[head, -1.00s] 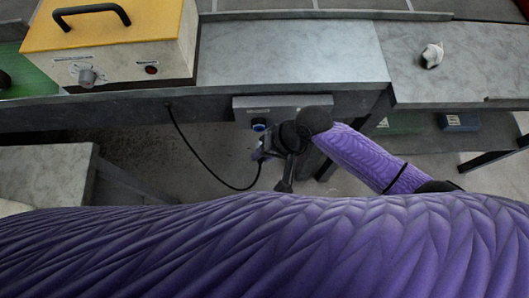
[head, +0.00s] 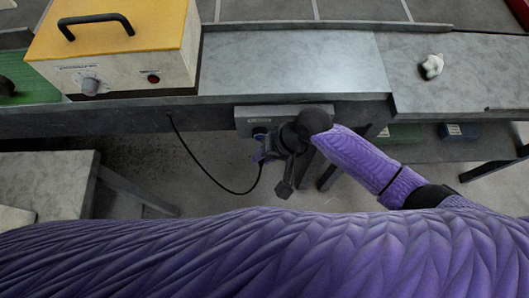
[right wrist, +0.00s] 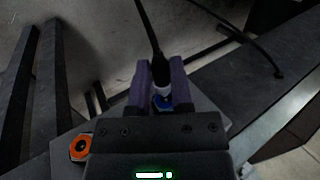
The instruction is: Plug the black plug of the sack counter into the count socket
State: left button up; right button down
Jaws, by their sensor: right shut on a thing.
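My right gripper (head: 266,154) is shut on the black plug (right wrist: 160,72), which sits upright between its two purple fingers in the right wrist view. The plug's black cable (head: 211,177) hangs in a loop from the bench edge. A grey socket panel (head: 300,111) is fixed under the bench front. A blue-ringed socket (right wrist: 162,103) lies right in line with the plug's tip, with a pale band between. I cannot tell if the tip is inside it. An orange-ringed socket (right wrist: 80,148) is on the same panel. The panel's label is unreadable. My left gripper is not in view.
A yellow-topped box (head: 118,35) with a handle, knob and red button stands on the bench (head: 290,62). A white crumpled thing (head: 432,66) lies on the right bench. A blue bin (head: 459,131) is on a lower shelf. A grey table (head: 45,182) stands at left.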

dwell(0.5)
dwell(0.5)
jog(key=shift+p, duration=0.3)
jog(key=shift+w, duration=0.4)
jog(key=shift+w+b, duration=0.4)
jog(key=shift+w, duration=0.25)
dwell(0.3)
